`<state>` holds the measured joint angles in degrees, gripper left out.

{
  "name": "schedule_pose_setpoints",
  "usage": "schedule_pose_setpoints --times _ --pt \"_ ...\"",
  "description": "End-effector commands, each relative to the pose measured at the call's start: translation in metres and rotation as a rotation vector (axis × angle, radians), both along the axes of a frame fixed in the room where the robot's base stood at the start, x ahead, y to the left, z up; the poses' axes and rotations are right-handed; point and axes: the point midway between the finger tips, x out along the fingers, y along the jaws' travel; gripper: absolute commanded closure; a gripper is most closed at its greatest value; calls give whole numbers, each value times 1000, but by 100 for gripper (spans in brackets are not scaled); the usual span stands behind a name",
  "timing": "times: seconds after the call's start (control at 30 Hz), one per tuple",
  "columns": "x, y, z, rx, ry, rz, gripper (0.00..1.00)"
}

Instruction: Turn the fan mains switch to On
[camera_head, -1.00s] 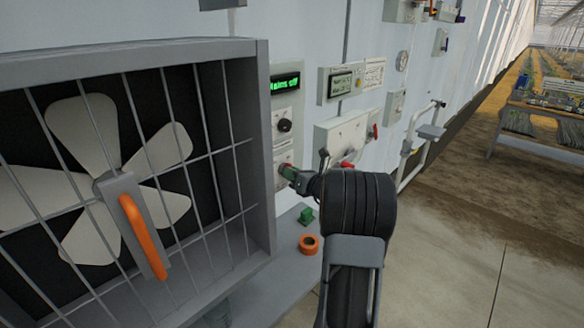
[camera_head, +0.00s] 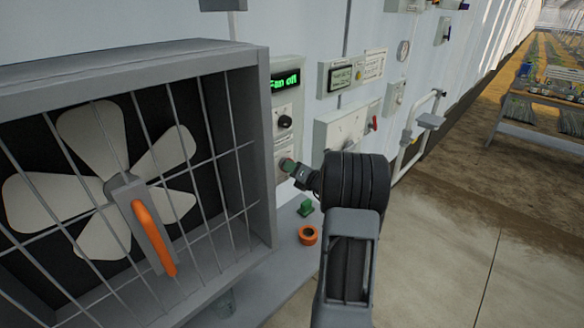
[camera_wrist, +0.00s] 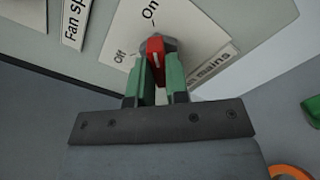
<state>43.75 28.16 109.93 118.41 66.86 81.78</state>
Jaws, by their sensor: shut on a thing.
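The fan mains switch has a red handle (camera_wrist: 155,48) on a pale dial plate (camera_wrist: 190,30), with "Off" to its left and "On" above it in the wrist view. The green fingers of my gripper (camera_wrist: 156,70) are shut on the red handle, one on each side. The handle points up towards the "On" side, though its tip is partly hidden. In the head view, my gripper (camera_head: 289,166) reaches the lower dial of the control panel (camera_head: 290,65), hiding most of the switch. The panel's green display (camera_head: 285,81) reads "Fan off".
A caged fan (camera_head: 120,180) with an orange handle (camera_head: 153,238) stands close on the left. A green block (camera_head: 305,208) and an orange ring (camera_head: 308,235) lie on the ledge below. A black knob (camera_head: 285,122) sits above the switch.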

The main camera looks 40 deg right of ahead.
Motion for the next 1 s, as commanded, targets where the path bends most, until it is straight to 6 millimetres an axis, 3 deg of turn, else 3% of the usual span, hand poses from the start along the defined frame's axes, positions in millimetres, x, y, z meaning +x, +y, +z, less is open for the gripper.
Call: schedule_pose_setpoints --times 0.27,0.3,0.57,0.83,1.0 --pt "0 0 0 3 -1 0 100" --pt "0 0 0 3 0 -1 83" --pt "0 0 0 2 0 -1 59" --pt "-2 0 0 1 -1 -1 59" --pt "-21 -5 -1 0 0 -4 59"
